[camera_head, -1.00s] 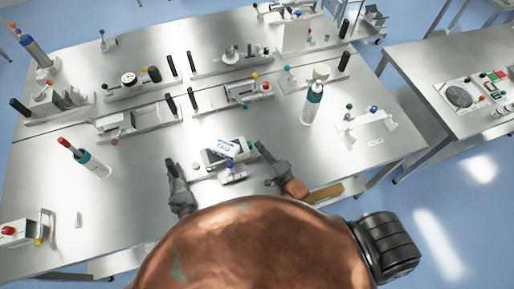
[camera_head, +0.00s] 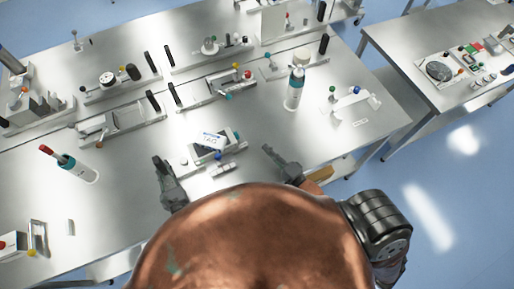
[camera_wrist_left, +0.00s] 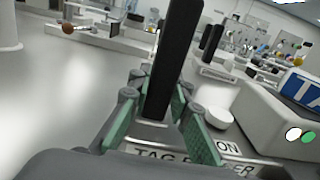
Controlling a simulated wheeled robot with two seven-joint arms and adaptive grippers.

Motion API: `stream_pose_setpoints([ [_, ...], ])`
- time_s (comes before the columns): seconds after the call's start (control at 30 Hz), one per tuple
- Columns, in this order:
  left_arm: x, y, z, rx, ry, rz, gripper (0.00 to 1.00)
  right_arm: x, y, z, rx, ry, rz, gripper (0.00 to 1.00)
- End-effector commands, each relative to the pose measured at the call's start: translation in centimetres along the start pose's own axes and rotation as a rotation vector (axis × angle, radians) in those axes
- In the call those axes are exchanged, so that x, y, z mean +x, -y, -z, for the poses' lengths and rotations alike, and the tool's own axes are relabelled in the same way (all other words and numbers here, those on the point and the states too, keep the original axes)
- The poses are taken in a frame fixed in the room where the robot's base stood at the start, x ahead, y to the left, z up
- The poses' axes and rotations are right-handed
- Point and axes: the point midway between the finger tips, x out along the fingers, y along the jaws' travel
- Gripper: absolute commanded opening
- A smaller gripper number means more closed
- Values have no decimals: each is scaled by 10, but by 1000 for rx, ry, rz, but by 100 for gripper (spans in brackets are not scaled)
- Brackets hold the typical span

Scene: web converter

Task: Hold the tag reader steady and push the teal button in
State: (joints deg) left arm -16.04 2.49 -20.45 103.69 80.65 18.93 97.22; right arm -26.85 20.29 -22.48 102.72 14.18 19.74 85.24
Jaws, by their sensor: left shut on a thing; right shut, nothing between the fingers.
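The tag reader (camera_head: 228,145) is a pale, low device on the bench with a blue-and-white TAG card (camera_head: 210,140) on it. In the left wrist view its pale side (camera_wrist_left: 270,120) shows at right, with a white spot and a green spot (camera_wrist_left: 308,137). I cannot tell whether the green spot is the teal button. My left gripper (camera_head: 158,164) is left of the reader; in the left wrist view its green-sided fingers (camera_wrist_left: 165,115) are shut on an upright black bar (camera_wrist_left: 176,50). My right gripper (camera_head: 268,151) is shut and empty, right of the reader, apart from it.
A white knob (camera_head: 184,161) stands between the left gripper and reader. Several fixtures with black posts line the back. Bare bench (camera_head: 120,200) shows at front left.

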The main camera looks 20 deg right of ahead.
Motion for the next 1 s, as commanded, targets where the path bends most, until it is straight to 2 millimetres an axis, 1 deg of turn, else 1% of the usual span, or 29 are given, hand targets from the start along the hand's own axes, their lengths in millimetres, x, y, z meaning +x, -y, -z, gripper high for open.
stream_pose_setpoints([
  [0.03,-5,1,12,-1,-20,3,0,0,-1,0,0,0,0,0],
  [0.83,-4,0,5,2,-19,2,0,0,5,0,0,0,0,0],
  [0.87,-4,0,5,2,-19,2,18,0,5,0,0,0,0,0],
  [1.0,-3,0,3,2,-15,1,28,0,5,0,0,0,0,0],
])
